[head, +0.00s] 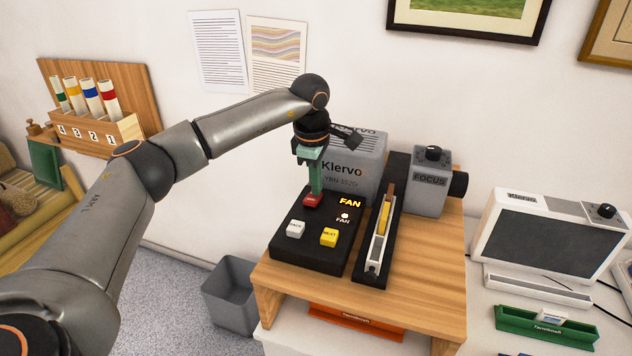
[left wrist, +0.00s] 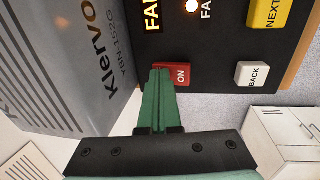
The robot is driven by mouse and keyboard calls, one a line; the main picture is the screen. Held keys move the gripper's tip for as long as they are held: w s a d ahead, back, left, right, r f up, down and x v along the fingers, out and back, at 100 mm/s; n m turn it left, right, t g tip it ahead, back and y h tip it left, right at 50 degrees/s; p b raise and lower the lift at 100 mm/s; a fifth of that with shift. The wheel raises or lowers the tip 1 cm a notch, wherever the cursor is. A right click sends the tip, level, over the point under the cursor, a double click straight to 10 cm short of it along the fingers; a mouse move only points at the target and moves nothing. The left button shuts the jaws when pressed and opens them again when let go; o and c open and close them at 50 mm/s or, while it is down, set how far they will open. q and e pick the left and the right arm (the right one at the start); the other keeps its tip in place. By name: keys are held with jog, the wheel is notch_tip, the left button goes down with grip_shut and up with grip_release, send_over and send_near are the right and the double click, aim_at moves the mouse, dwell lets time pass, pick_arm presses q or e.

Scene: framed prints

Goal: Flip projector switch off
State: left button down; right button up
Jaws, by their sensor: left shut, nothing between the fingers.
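The projector, a grey box marked Klervo (head: 352,172), stands on a wooden stand. In front of it is a black control panel (head: 287,247) with a red switch (head: 312,201), a white BACK button (head: 296,229) and a yellow NEXT button (head: 329,236). In the left wrist view the red switch (left wrist: 183,75) shows the word ON, and the FAN lettering glows with a lit lamp beside it. My left gripper (head: 314,193) points down with its green fingers shut and empty. Its tips (left wrist: 160,74) are at the red switch and cover part of it; contact is unclear.
A slide tray (head: 382,232) lies along the panel's right side, beside the FOCUS block (head: 430,180). A white Klervo viewer (head: 545,240) stands at the right. A grey bin (head: 230,293) is on the floor, left of the wooden stand (head: 420,300).

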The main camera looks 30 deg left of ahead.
aim_at(314, 200)
pick_arm(q)
jog(key=shift+s+f, duration=0.2)
jog(key=shift+s+d, duration=0.25)
jog(key=shift+s, duration=0.45)
jog(key=shift+w+r, duration=0.1)
jog(key=shift+r, duration=0.05)
jog(key=shift+r+p, duration=0.45)
jog(key=shift+p, duration=0.05)
jog(key=r+p, duration=0.3)
jog(key=r, duration=0.1)
jog(key=shift+s+d, duration=0.15)
jog(key=shift+s, duration=0.15)
notch_tip(314, 200, up, 9)
jog(key=s+b, duration=0.1)
jog(key=shift+s+b, duration=0.25)
jog(key=shift+b, duration=0.05)
jog(key=shift+d+f, duration=0.1)
